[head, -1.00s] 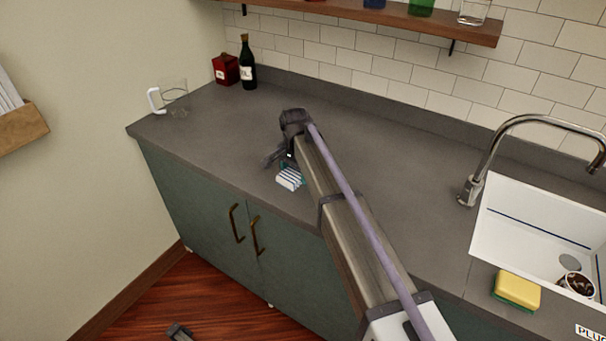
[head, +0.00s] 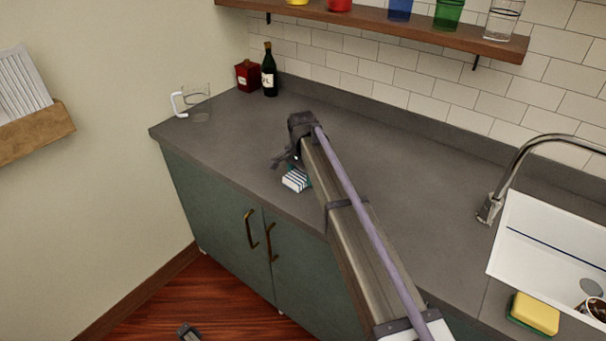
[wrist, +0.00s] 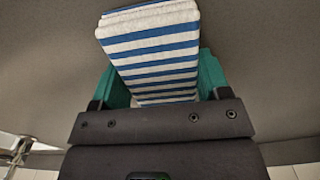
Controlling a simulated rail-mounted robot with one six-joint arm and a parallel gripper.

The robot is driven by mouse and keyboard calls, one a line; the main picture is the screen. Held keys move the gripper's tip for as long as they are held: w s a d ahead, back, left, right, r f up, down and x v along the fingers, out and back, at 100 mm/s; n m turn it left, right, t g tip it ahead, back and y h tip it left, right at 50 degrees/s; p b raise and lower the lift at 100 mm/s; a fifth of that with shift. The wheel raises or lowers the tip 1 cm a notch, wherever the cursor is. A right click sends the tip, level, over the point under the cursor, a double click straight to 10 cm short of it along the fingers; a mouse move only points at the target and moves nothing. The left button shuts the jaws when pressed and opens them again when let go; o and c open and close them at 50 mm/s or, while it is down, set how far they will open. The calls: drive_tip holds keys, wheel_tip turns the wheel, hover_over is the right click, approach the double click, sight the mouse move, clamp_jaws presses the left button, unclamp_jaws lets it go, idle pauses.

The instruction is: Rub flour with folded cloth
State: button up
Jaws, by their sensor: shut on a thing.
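A folded cloth (head: 296,180), white with blue stripes, is at the counter's front part in the head view. It fills the upper middle of the wrist view (wrist: 150,45). My gripper (head: 291,168) is shut on the cloth, with a green finger on each side of it in the wrist view. The cloth is low over the grey counter (head: 400,190); I cannot tell whether it touches it. My arm hides part of the counter behind it. I see no flour in these frames.
A glass mug (head: 192,104), a red canister (head: 248,76) and a dark bottle (head: 269,70) stand at the counter's back left. A sink (head: 550,240) and a yellow sponge (head: 535,314) are at right. A shelf (head: 400,30) hangs above. The middle of the counter is clear.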

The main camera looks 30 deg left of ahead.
drive_tip(key=shift+r+p, duration=2.3)
drive_tip(key=shift+r, duration=0.45)
wheel_tip(320, 180, up, 3)
drive_tip(key=p, duration=0.3)
drive_tip(key=shift+r, duration=0.15)
